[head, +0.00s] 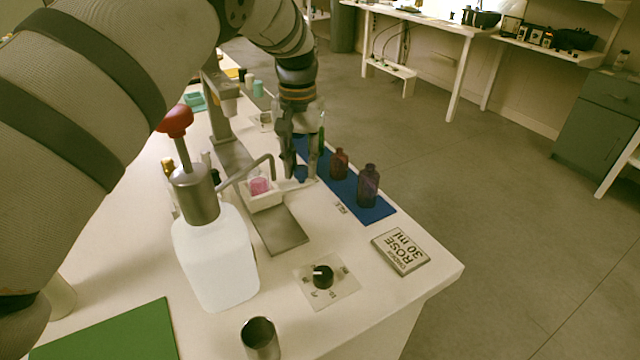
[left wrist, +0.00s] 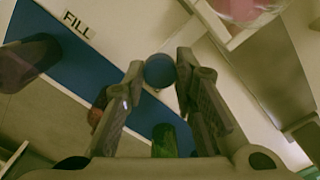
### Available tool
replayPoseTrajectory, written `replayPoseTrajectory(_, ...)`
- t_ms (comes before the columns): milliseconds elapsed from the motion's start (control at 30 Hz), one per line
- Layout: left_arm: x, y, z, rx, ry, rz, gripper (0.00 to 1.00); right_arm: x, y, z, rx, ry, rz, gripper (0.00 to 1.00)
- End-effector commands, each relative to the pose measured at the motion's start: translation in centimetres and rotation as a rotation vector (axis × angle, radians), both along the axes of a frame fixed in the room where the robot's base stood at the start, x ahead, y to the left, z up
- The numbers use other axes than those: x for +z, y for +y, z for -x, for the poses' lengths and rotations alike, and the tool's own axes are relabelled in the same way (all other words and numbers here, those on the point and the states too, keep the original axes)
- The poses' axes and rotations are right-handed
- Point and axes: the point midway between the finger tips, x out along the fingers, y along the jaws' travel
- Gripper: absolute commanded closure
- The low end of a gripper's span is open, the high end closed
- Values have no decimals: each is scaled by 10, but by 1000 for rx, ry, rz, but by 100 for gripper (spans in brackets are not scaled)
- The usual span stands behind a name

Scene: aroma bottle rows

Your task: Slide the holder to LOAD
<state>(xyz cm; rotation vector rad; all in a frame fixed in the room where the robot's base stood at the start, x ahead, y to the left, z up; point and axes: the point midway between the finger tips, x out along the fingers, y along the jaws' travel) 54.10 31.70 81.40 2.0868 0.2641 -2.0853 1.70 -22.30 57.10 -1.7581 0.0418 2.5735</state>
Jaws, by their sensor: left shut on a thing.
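The holder (head: 266,201) is a small white box on a grey metal rail (head: 283,236), with a pink bottle (head: 259,186) in it. A bent spout from the white pump jug (head: 214,262) reaches over the holder. The holder and pink bottle show partly at the top of the left wrist view (left wrist: 236,38). My left gripper (head: 301,172) points down beside the holder, on its right. It is shut on a round blue knob (left wrist: 159,71), which sits between the fingertips in the left wrist view. A FILL label (left wrist: 76,23) lies nearby. The LOAD label cannot be made out.
A blue mat (head: 374,212) with dark bottles (head: 368,186) lies right of my gripper. The near rail end is bare.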

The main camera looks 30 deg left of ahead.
Motion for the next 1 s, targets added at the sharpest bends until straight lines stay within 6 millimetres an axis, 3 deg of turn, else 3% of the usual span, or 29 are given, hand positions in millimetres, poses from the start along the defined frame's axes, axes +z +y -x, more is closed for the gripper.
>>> replayPoseTrajectory(33,-8,7,-5,1,3,1,100,-7,0,6,0,19,0,60)
replayPoseTrajectory(167,-4,17,-9,1,1,-1,100,-10,0,8,1,27,1,60)
replayPoseTrajectory(467,-1,18,-9,1,1,-1,100,-9,0,8,1,25,1,60)
replayPoseTrajectory(500,-1,18,-9,1,1,-1,68,-9,0,8,1,25,1,60)
replayPoseTrajectory(567,-1,18,-9,1,1,-1,54,-9,0,8,1,25,1,60)
replayPoseTrajectory(867,1,18,-9,1,0,-1,54,-9,0,7,1,24,1,60)
replayPoseTrajectory(1000,20,17,-10,1,-3,-1,54,-9,0,7,2,24,0,60)
